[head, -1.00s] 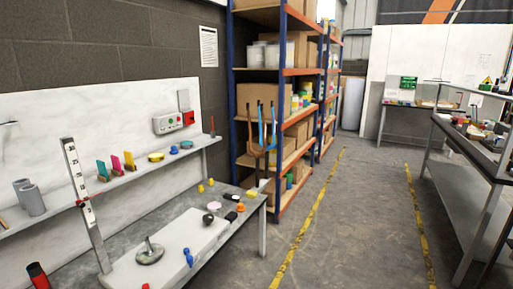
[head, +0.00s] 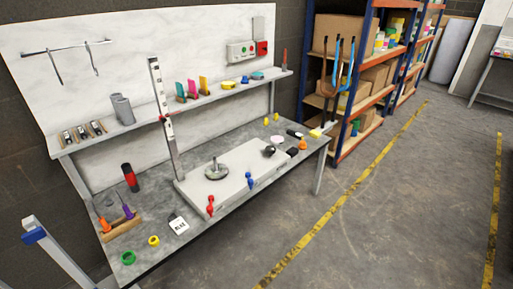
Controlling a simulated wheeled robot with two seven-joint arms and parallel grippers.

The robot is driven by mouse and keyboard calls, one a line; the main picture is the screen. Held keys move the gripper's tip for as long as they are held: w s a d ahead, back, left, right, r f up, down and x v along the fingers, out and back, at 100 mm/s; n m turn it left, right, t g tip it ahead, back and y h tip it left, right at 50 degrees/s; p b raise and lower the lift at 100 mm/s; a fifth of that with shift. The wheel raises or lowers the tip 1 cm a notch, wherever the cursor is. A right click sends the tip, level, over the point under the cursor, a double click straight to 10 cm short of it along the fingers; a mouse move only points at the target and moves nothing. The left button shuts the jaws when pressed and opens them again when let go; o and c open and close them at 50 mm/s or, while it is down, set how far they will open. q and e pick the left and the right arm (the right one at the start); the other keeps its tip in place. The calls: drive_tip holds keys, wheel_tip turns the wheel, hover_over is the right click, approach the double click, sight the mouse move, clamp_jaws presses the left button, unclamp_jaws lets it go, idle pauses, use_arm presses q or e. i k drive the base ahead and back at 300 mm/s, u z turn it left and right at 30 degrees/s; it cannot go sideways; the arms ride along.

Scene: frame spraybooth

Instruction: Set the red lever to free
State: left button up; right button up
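A small red lever (head: 210,206) is at the front edge of a pale raised plate (head: 190,190) on the grey workbench (head: 165,225). It looks roughly upright, but it is too small to read its setting, and I see no readable label beside it. A similar blue lever (head: 250,181) is on the same edge, further right. Neither of my grippers is in view.
A round metal disc with a stem (head: 215,171) stands on the plate, and a tall scale post (head: 163,115) rises behind it. A white bar with a blue part (head: 36,235) is at lower left. Shelving (head: 345,125) stands at right. The floor (head: 400,200) before the bench is clear.

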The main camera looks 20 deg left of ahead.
sight(209, 209)
drive_tip(key=u, duration=0.55)
drive_tip(key=k, duration=1.3)
drive_tip(key=z, duration=0.1)
drive_tip(key=i, duration=0.5)
drive_tip(key=z, duration=0.75)
drive_tip(key=i, duration=1.2)
drive_tip(key=u, duration=0.55)
